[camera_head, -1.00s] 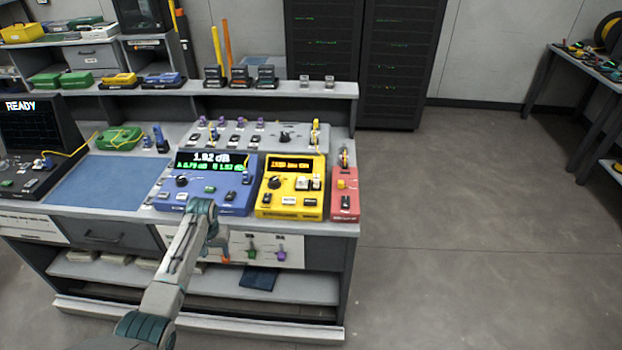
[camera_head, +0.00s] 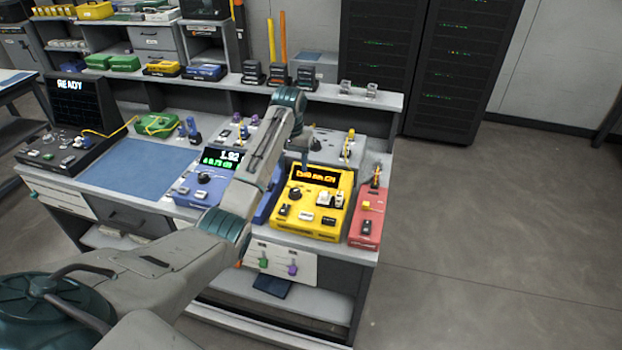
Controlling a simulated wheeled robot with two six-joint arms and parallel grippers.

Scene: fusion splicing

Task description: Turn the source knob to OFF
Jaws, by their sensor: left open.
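The yellow source box (camera_head: 313,228) stands on the bench with a lit orange display (camera_head: 318,176); its text is too small to read surely. Its dark round source knob (camera_head: 295,194) sits at the left of its face, below the display. My left arm reaches in from the lower left and across the blue meter. My left gripper (camera_head: 305,163) points down above the top edge of the yellow box, beyond the knob. It looks apart from the knob and holds nothing that I can see; its fingers are small and partly hidden by the wrist. My right gripper is not in view.
The blue meter (camera_head: 190,195) stands left of the yellow box, partly covered by my arm. A red box (camera_head: 366,226) stands close on the right. A grey panel with small parts lies behind. The blue mat (camera_head: 135,165) is clear.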

